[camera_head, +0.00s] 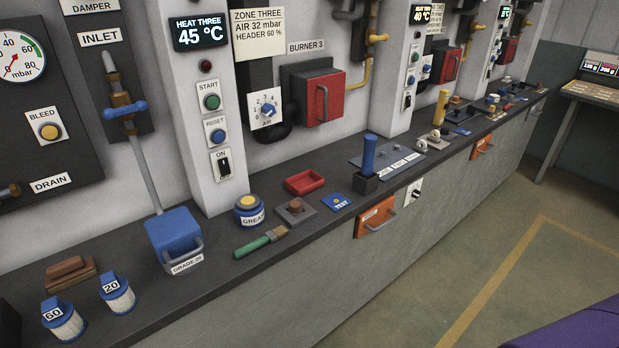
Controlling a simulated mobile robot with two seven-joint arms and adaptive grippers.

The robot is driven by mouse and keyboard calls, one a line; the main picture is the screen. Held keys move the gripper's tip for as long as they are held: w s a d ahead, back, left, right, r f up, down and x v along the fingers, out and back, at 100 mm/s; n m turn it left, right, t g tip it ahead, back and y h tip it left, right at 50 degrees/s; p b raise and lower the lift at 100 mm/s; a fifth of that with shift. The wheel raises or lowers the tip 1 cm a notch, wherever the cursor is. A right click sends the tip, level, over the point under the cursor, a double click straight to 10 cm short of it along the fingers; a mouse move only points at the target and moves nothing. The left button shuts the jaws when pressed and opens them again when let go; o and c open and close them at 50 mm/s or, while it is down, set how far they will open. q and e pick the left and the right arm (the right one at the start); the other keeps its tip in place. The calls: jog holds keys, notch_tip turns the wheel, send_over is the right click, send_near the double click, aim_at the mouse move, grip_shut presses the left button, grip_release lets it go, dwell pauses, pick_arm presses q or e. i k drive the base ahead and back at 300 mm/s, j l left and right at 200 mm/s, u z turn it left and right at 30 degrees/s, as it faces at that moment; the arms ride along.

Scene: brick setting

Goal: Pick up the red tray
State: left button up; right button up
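The red tray (305,190) is a small, shallow open tray with a raised rim. It lies on the dark counter (240,291) near the foot of the white pillar panel, in the middle of the view. It looks empty. Neither of my grippers shows in the head view, so nothing of mine touches the tray.
A blue box (174,237) stands further left. The floor (475,270) in front is clear.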

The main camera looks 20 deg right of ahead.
aim_at(300, 184)
jog(key=i+l+u, duration=0.1)
jog(key=l, duration=0.45)
jog(key=i+l+u, duration=0.1)
jog(key=l, duration=0.45)
jog(key=i+l, duration=0.1)
jog(key=l, duration=0.45)
jog(key=i+l+u, duration=0.15)
jog(key=l, duration=0.4)
jog(key=k, duration=0.05)
